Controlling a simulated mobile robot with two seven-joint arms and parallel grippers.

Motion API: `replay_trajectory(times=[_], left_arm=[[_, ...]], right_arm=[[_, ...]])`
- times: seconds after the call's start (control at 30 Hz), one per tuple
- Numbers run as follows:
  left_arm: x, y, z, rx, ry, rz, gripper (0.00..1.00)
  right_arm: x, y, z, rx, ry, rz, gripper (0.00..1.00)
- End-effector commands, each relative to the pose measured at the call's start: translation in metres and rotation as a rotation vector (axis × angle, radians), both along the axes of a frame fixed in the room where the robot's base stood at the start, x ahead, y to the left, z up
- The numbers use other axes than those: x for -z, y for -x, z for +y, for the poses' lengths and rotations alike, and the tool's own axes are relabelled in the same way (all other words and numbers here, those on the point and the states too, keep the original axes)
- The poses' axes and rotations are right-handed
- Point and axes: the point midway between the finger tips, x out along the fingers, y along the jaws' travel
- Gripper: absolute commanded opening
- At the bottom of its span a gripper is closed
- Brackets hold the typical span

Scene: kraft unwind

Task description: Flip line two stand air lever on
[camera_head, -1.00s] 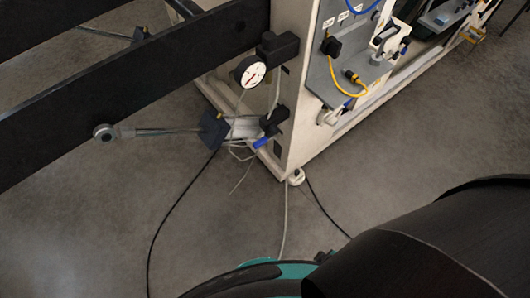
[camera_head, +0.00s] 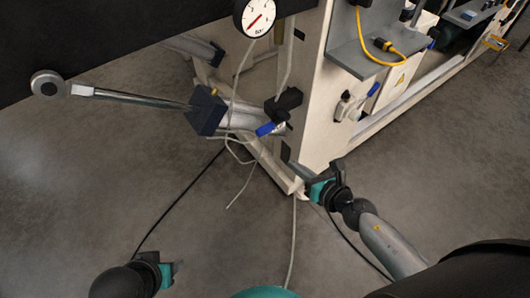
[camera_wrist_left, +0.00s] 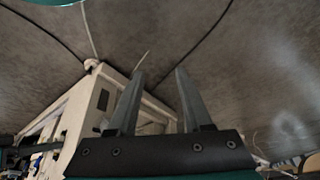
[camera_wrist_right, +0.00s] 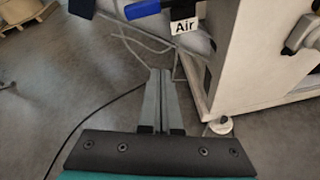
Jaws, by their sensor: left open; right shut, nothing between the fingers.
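A blue air lever (camera_head: 268,128) sits on a black valve at the lower corner of the cream machine stand, beside a silver cylinder. In the right wrist view the blue lever (camera_wrist_right: 145,8) is at the top edge, next to a white tag reading "Air" (camera_wrist_right: 184,27). My right gripper (camera_head: 297,170) is shut and empty, below and to the right of the lever, apart from it. In the right wrist view its fingers (camera_wrist_right: 160,72) point toward the area below the lever. My left gripper (camera_wrist_left: 158,75) is open and empty, low at the left in the head view.
A round pressure gauge (camera_head: 259,17) hangs above the lever. The cylinder (camera_head: 240,115) and its rod reach toward a large dark beam (camera_head: 120,40). Loose grey and black hoses lie on the floor. A grey shelf with a yellow cable (camera_head: 385,52) juts from the stand.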

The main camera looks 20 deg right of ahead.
Motion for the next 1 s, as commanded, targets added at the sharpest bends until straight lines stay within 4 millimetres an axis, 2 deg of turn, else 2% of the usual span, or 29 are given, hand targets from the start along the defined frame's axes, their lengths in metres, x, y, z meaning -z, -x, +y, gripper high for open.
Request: replay_trajectory(times=[0.1, 0.3, 0.73, 0.87, 1.0], left_arm=[[-0.004, 0.001, 0.001, -0.001, 0.002, -0.020, 0.50], [-0.015, 0.003, 0.001, -0.002, 0.002, -0.030, 0.50], [-0.017, 0.003, 0.001, -0.002, 0.003, -0.033, 0.50], [-0.021, 0.003, 0.001, -0.002, 0.004, -0.039, 0.50], [-0.028, 0.003, 0.000, 0.000, 0.010, -0.062, 0.50]], right_arm=[[0.000, -0.006, 0.005, -0.094, 0.149, -0.080, 0.00], [-0.006, -0.010, 0.009, -0.153, 0.253, -0.132, 0.00], [-0.006, -0.014, 0.010, -0.153, 0.255, -0.134, 0.00], [-0.002, -0.025, 0.015, -0.152, 0.253, -0.134, 0.00], [0.006, -0.045, 0.022, -0.151, 0.252, -0.135, 0.00]])
